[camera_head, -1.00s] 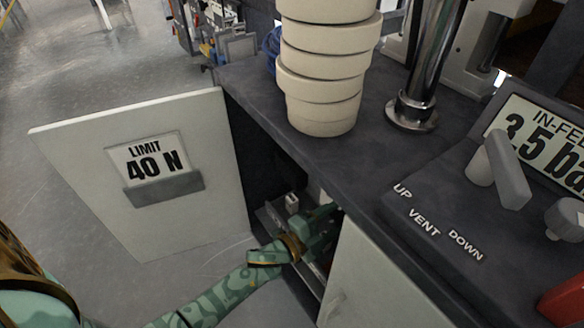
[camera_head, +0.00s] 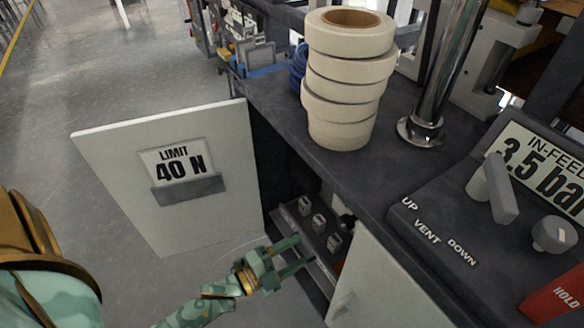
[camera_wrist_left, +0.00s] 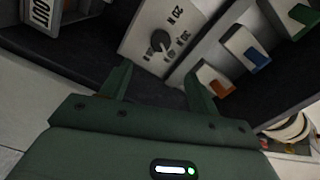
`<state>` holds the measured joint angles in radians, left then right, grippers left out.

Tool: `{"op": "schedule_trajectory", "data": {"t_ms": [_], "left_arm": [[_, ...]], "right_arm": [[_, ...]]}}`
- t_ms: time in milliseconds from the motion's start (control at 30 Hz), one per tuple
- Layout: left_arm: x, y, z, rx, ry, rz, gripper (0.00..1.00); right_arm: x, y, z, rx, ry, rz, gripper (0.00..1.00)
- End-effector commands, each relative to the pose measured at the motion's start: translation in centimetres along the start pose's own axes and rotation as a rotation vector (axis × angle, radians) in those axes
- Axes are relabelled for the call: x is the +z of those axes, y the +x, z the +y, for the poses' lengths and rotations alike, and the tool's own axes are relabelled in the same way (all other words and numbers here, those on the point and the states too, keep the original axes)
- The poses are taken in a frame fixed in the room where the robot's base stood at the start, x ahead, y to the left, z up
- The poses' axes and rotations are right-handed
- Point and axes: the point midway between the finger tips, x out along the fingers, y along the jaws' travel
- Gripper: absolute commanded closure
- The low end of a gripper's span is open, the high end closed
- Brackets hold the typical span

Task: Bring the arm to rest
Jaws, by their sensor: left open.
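My left gripper (camera_head: 298,256) is in front of the open cabinet under the dark bench, its green fingers apart with nothing between them. In the left wrist view my left gripper (camera_wrist_left: 152,84) points at a pale panel (camera_wrist_left: 160,35) with a round dark knob (camera_wrist_left: 160,40). The panel is a little beyond the fingertips, and I see no contact. The open cabinet door (camera_head: 110,190) carries a "LIMIT 40 N" card (camera_head: 178,160). My right gripper is not seen.
A stack of cream tape rolls (camera_head: 345,75) stands on the bench (camera_head: 290,125) beside a chrome post (camera_head: 440,75). A control box (camera_head: 440,210) with a lever (camera_head: 497,190) and a knob (camera_head: 553,235) is at the right. Small blocks (camera_head: 318,222) sit inside the cabinet. Open floor lies left.

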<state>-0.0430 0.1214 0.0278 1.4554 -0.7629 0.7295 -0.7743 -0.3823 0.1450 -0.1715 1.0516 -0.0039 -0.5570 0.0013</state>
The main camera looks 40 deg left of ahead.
Motion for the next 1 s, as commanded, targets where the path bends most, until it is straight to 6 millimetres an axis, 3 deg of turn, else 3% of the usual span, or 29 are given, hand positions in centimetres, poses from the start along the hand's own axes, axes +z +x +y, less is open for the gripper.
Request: {"op": "schedule_trajectory", "data": {"t_ms": [433,500,567,667,767,900,1000], "left_arm": [[0.1,0.1,0.1,0.006,-0.024,-0.006,0.39],[1.4,-0.2,1.2,0.043,-0.101,-0.070,0.39],[3.0,-1.3,3.7,0.104,-0.203,-0.165,0.39],[5.1,-5.3,9.0,0.244,-0.425,-0.385,0.39],[4.8,-12.5,13.6,0.400,-0.646,-0.645,0.39],[1.6,-24.2,17.4,0.597,-0.847,-0.977,0.39],[-1.8,-32.5,18.0,0.719,-0.923,-1.176,0.39]], "right_arm": [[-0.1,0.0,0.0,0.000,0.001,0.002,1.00],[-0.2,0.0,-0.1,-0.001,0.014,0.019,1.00],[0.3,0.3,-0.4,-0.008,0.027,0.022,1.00],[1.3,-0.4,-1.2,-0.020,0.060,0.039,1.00],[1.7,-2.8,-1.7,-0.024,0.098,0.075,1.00],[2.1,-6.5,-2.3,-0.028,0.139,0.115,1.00],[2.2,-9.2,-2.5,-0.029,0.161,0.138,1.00]]}}
